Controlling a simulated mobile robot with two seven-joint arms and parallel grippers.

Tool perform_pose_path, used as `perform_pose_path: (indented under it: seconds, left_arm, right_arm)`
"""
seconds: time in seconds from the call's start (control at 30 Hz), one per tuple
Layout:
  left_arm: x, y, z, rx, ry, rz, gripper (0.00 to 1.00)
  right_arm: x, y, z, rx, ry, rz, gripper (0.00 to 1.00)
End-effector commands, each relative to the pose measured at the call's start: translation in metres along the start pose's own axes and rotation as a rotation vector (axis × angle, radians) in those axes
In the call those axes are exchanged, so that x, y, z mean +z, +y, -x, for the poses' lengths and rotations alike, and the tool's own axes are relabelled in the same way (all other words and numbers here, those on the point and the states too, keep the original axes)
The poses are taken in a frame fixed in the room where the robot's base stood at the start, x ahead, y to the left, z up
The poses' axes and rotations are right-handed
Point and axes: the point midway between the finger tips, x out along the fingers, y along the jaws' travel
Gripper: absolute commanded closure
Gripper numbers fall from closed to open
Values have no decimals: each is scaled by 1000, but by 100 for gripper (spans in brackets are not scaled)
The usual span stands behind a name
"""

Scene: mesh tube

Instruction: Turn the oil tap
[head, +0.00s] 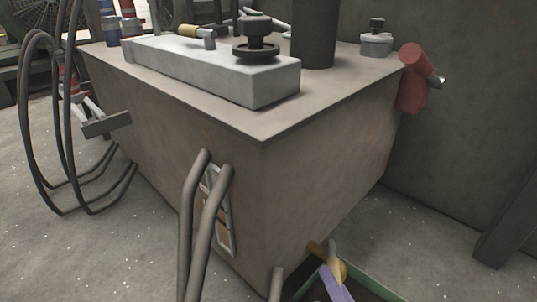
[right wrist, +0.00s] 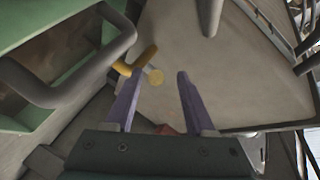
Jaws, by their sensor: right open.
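The oil tap (head: 316,248) is low at the near right side of the big brown tank, partly covered by my right gripper in the head view. One purple finger (head: 334,284) shows at the bottom of the head view. My left gripper is not in view.
The brown tank (head: 320,185) stands close above the tap. A green-rimmed tray (head: 372,283) is below, and its green side also shows in the right wrist view (right wrist: 70,38). Grey bent pipes (head: 205,215) stand at the tank's front. A red cylinder (head: 411,80) sticks out at upper right.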

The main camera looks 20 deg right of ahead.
Motion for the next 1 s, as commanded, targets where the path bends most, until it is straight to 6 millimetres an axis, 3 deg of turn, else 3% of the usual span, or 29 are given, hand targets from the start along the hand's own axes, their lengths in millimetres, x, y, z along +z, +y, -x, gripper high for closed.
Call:
perform_pose_path:
  seconds: [0.2, 0.57, 1.0]
  left_arm:
    - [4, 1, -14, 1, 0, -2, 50]
    - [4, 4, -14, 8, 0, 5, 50]
    - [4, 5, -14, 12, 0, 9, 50]
  right_arm:
    - [1, 2, -30, 0, 1, 1, 45]
    - [0, 1, -36, 2, 0, 1, 45]
    - [0, 1, -35, 2, -1, 1, 95]
